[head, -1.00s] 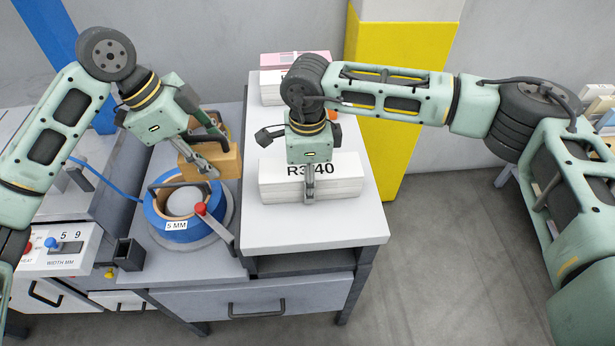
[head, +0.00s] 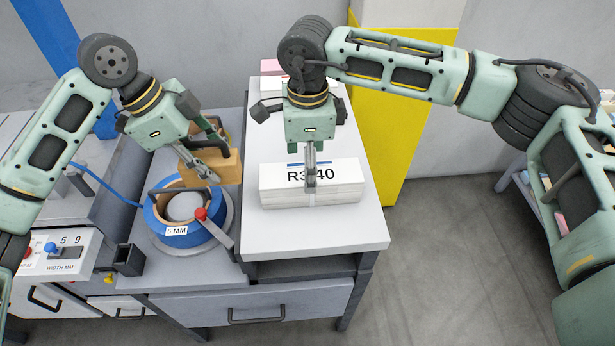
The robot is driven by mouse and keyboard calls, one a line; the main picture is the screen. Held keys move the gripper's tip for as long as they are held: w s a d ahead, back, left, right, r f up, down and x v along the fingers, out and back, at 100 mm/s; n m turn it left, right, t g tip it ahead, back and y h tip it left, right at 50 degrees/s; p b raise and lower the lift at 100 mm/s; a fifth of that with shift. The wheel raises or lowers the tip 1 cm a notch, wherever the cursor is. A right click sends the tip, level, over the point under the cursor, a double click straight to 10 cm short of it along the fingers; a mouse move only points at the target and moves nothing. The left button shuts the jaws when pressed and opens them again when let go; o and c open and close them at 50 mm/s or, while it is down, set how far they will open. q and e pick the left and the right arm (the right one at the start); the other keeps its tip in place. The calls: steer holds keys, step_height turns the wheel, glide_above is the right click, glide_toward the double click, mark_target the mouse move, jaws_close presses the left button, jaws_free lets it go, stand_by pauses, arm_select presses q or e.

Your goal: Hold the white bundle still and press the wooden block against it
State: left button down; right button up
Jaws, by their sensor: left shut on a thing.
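The white bundle (head: 342,186), a flat stack labelled "R3 40", lies on the light worktop (head: 345,228) at the centre. My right gripper (head: 310,180) points down at the middle of the bundle, its fingers overlapping the label. They look narrow from here, so their opening and any contact are unclear. My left gripper (head: 212,176) is shut on the wooden block (head: 228,170), a tan piece to the left of the bundle. The block is held above the left bench, near the blue strap coil, with a gap between it and the bundle.
The blue strap coil (head: 176,241), marked "5 MM", sits on the left bench beside a red-knobbed lever (head: 201,214). A pink-topped stack (head: 271,67) is behind my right gripper. A yellow column (head: 388,130) stands behind right. The worktop's front is clear.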

step_height(320, 180, up, 5)
steer(key=shift+r, duration=0.1)
stand_by(0.6)
